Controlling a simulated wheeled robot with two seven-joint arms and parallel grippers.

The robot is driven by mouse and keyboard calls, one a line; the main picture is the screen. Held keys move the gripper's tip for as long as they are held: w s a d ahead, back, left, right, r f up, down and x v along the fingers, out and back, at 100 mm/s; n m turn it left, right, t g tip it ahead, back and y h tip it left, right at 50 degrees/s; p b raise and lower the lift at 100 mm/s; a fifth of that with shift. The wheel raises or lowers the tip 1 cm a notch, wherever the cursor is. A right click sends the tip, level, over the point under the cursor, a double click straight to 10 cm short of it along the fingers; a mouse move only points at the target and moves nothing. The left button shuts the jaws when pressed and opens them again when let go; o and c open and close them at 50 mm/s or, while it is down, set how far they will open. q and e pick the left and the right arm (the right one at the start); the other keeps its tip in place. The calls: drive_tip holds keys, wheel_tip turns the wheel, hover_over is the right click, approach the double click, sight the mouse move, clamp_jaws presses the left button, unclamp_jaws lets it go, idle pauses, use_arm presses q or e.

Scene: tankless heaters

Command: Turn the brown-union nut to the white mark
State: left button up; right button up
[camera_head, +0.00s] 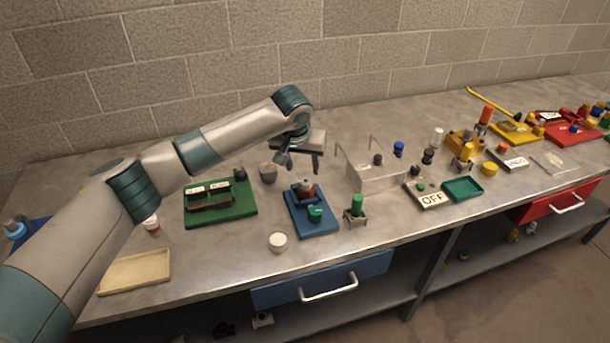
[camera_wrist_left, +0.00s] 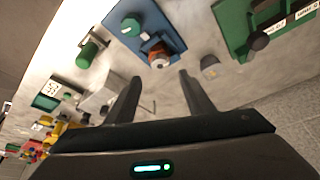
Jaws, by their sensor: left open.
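A fitting with a brown band and a pale top, which looks like the brown union (camera_head: 306,189), stands on a blue board (camera_head: 321,226) mid-bench. A green knob (camera_head: 316,213) sits in front of it on the same board. My left gripper (camera_head: 300,163) is open and empty, above and behind the brown fitting. In the left wrist view the open fingers (camera_wrist_left: 160,77) point toward the brown fitting (camera_wrist_left: 158,58), with a gap between. The white mark cannot be made out. My right gripper is not in view.
A green board (camera_head: 235,213) with labelled dark blocks lies left of the blue one. A grey cup (camera_head: 268,173), a white cup (camera_head: 278,242) and a green-topped stand (camera_head: 356,209) are close by. A clear box (camera_head: 376,178) stands to the right. The front bench edge is mostly clear.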

sight(305, 181)
use_arm(q)
drive_tip(key=p+x, duration=0.2)
drive_tip(key=x, duration=0.7)
drive_tip(key=shift+f, duration=0.1)
drive_tip(key=shift+c, duration=0.2)
drive_tip(key=c, duration=1)
